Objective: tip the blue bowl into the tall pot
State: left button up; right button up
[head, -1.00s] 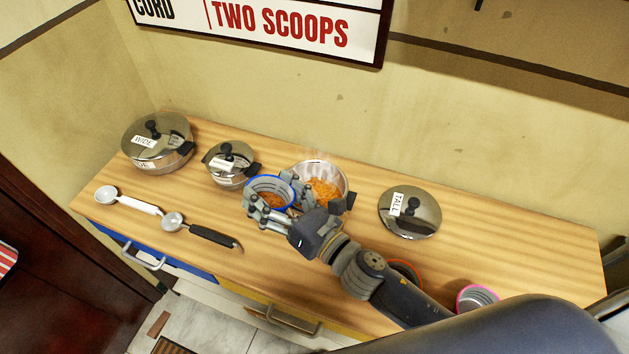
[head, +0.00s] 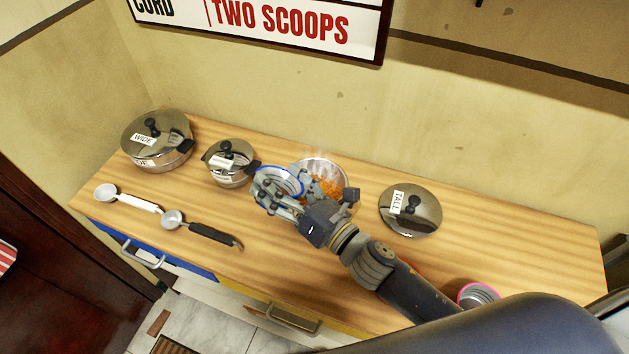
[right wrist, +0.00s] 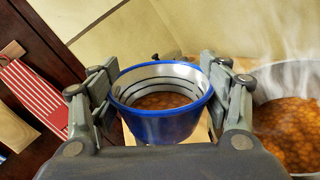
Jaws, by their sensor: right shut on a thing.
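The blue bowl (head: 284,177) is held by my right gripper (head: 276,190) just left of the open tall pot (head: 318,165). In the right wrist view the bowl (right wrist: 165,126) sits between the two fingers (right wrist: 160,105), with orange-brown food inside. In the head view its rim is tilted and its pale inner wall shows. The tall pot, also in the right wrist view (right wrist: 262,86), holds orange food and steams. My gripper and forearm hide part of it. The lid marked TALL (head: 420,222) lies on the counter to its right. My left gripper is not in view.
A lidded pot marked WIDE (head: 160,155) and a smaller lidded pot (head: 229,178) stand to the left. A white-handled scoop (head: 140,203) and a black-handled scoop (head: 205,231) lie at the front left. A pink-rimmed bowl (head: 478,295) is at the front right.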

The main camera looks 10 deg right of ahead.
aim_at(293, 183)
jog(key=shift+w+d+r+m, duration=0.25)
jog(key=shift+w+d+m, duration=0.05)
jog(key=shift+d+m, duration=0.4)
jog(key=shift+w+d+f+m+b, duration=0.2)
jog(key=shift+d+f+m+b, duration=0.25)
jog(key=shift+m+b, duration=0.45)
dwell(0.4)
jog(key=shift+w+d+r+m+t, duration=0.1)
jog(key=shift+r+m+t, duration=0.05)
jog(key=shift+m, duration=0.35)
jog(key=shift+d+r+m+t, duration=0.1)
jog(key=shift+m+t, duration=0.05)
jog(key=shift+m, duration=0.35)
dwell(0.4)
jog(key=shift+w+d+r+m+t+h+b, duration=0.15)
jog(key=shift+d+r+m+h+b, duration=0.1)
jog(key=shift+m, duration=0.7)
jog(key=shift+w+d+r+m+t+h+b, duration=0.15)
jog(key=shift+d+m, duration=0.1)
jog(key=shift+m, duration=0.7)
dwell(0.8)
jog(key=shift+w+d+m+p, duration=0.35)
jog(key=shift+d+m+p, duration=0.05)
jog(key=shift+d+m, duration=0.3)
dwell(0.4)
